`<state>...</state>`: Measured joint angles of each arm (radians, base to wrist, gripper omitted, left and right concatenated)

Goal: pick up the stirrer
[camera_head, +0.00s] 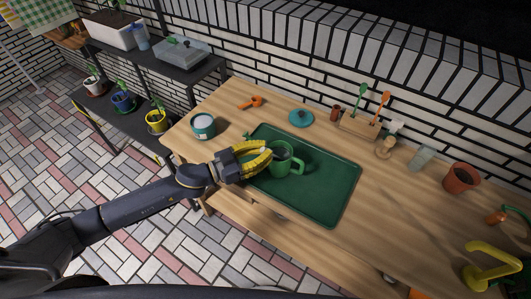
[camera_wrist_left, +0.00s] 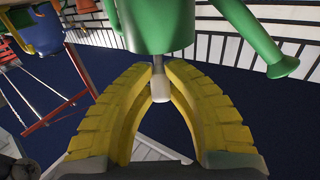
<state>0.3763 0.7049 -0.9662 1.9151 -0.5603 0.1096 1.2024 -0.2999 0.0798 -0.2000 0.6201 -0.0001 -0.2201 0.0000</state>
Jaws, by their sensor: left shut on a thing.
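In the left wrist view the fingers (camera_wrist_left: 160,88) are shut on a short pale grey rod (camera_wrist_left: 160,82), which I take for the stirrer. Most of it is hidden, and in the head view I cannot make it out from the mug's dark inside. A green body (camera_wrist_left: 155,25) with a slanting green spout-like part is just beyond the fingertips. My right gripper is not in view.
A white-topped teal tin (camera_head: 203,125), an orange scoop (camera_head: 251,102) and a teal lid (camera_head: 300,118) lie behind the tray. A wooden holder (camera_head: 360,125) with tools, a terracotta pot (camera_head: 461,178) and a yellow-handled thing (camera_head: 492,267) stand right.

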